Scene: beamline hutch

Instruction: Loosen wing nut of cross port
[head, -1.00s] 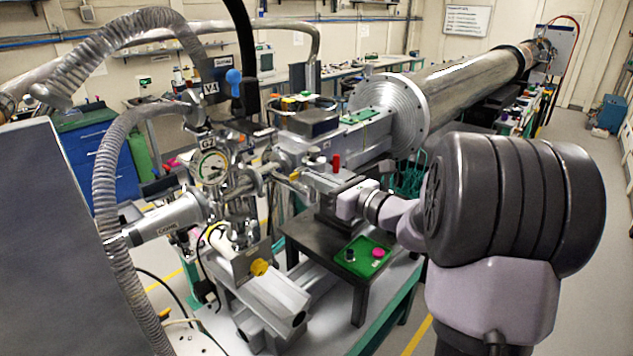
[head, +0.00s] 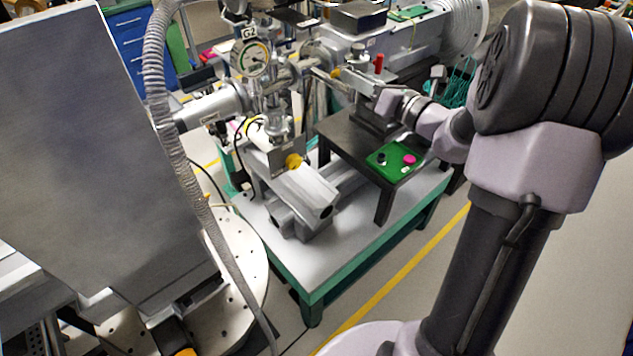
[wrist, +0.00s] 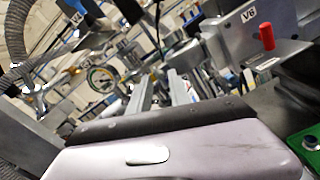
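The metal vacuum cross (head: 272,88) stands left of centre in the head view, below the round gauge marked G2 (head: 250,57). The gauge also shows in the wrist view (wrist: 101,78). My gripper (head: 335,76) reaches in from the right, with its fingers pointing left towards the cross and its side pipe. In the wrist view my gripper (wrist: 160,80) shows two metal fingers spread apart, with a gap between them and nothing clearly held. I cannot make out the wing nut for certain; the clamps and fittings near the fingertips are small and crowded.
A red-handled valve (head: 378,63) stands close to my gripper; its V6 block (wrist: 250,30) is at upper right in the wrist view. A ribbed hose (head: 158,80) hangs at left. Floor is clear at right.

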